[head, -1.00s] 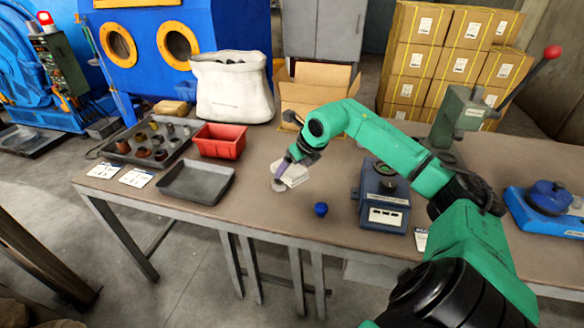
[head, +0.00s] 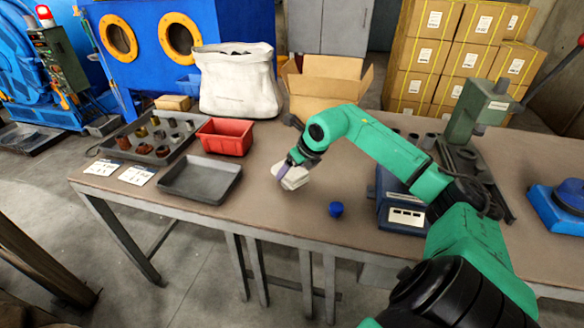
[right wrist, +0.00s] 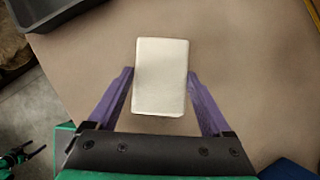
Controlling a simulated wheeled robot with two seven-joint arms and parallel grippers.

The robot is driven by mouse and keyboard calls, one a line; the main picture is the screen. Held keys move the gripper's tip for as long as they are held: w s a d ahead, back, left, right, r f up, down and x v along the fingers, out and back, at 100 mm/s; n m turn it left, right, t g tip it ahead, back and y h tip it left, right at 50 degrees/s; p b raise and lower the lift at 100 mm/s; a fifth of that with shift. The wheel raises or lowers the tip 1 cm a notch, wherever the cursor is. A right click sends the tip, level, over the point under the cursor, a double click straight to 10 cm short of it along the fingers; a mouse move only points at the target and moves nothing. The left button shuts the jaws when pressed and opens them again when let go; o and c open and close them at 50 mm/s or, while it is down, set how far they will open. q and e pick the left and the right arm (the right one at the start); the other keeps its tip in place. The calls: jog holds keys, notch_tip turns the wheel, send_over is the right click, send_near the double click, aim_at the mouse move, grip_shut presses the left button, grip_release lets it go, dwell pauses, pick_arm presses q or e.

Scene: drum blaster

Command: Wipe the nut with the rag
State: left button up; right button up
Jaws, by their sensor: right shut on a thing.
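My right gripper (head: 283,172) is low over the middle of the brown workbench (head: 270,212). Its purple fingers are shut on a white, block-like folded rag (head: 295,179). In the right wrist view the rag (right wrist: 161,76) sits between the two fingers (right wrist: 161,82), with bare bench around it. I cannot make out a nut near the rag; anything under it is hidden. Several rusty and grey metal parts (head: 143,149) stand in a dark tray (head: 112,150) at the left; I cannot tell whether one is the nut.
An empty grey tray (head: 200,180) and a red bin (head: 226,136) are left of the gripper. A blue ball (head: 336,209) and a blue device (head: 402,216) are to its right. A white sack (head: 238,85) and an open carton (head: 325,95) stand behind.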

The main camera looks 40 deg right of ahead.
jog(key=shift+f+b, duration=0.35)
jog(key=shift+f, duration=0.05)
jog(key=shift+r, duration=0.1)
jog(key=shift+w+r+p, duration=0.15)
jog(key=shift+w+p, duration=0.1)
jog(key=shift+p, duration=0.2)
jog(key=shift+w+r+p, duration=0.1)
jog(key=shift+w+p, duration=0.25)
jog(key=shift+p, duration=0.1)
jog(key=shift+w, duration=0.35)
jog(key=shift+w+f, duration=0.25)
jog(key=shift+f, duration=0.05)
jog(key=shift+s, duration=0.1)
